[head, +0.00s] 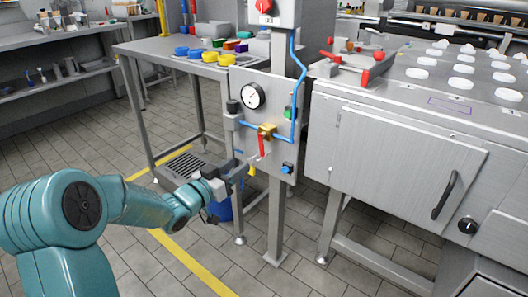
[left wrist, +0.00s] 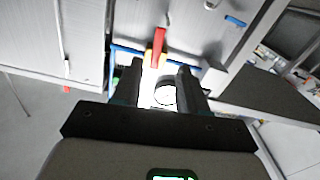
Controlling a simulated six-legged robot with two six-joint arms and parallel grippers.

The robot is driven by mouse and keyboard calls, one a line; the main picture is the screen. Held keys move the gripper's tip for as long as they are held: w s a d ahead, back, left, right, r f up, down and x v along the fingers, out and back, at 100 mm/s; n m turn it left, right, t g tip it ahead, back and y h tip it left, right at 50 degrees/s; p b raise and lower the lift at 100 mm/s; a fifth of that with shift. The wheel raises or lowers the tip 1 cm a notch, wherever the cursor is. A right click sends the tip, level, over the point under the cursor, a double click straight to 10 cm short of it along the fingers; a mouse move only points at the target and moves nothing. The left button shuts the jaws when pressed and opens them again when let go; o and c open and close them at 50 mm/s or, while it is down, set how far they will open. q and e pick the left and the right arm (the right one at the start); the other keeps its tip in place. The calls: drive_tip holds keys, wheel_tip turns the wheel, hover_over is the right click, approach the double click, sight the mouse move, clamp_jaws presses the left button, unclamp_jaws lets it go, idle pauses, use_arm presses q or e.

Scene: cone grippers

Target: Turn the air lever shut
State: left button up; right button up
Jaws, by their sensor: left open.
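The red air lever (head: 261,145) hangs down from a brass valve (head: 268,131) on the grey upright panel (head: 276,97). A blue pipe (head: 294,95) runs into the valve. My left gripper (head: 240,170) is open, just below and left of the lever, in front of the panel. In the left wrist view, the red lever (left wrist: 159,42) shows beyond the fingertips of my left gripper (left wrist: 163,72). I see no contact with it. A bright glare and a round pale shape lie between the fingers. My right gripper is not in view.
A pressure gauge (head: 252,96) sits above the valve, and a blue-black knob (head: 287,168) at its lower right. A blue bucket (head: 220,208) stands behind my gripper. A steel machine (head: 388,160) stands to the right, a steel table (head: 190,58) behind left.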

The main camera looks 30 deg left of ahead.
sight(261, 150)
use_arm(q)
drive_tip(key=w, duration=0.3)
drive_tip(key=w+b, duration=0.1)
drive_tip(key=w, duration=0.3)
drive_tip(key=w+d+b, duration=0.1)
drive_tip(key=w, duration=0.2)
drive_tip(key=shift+w+f, duration=0.1)
drive_tip(key=shift+w, duration=0.2)
drive_tip(key=shift+w+d, duration=0.1)
drive_tip(key=shift+w, duration=0.4)
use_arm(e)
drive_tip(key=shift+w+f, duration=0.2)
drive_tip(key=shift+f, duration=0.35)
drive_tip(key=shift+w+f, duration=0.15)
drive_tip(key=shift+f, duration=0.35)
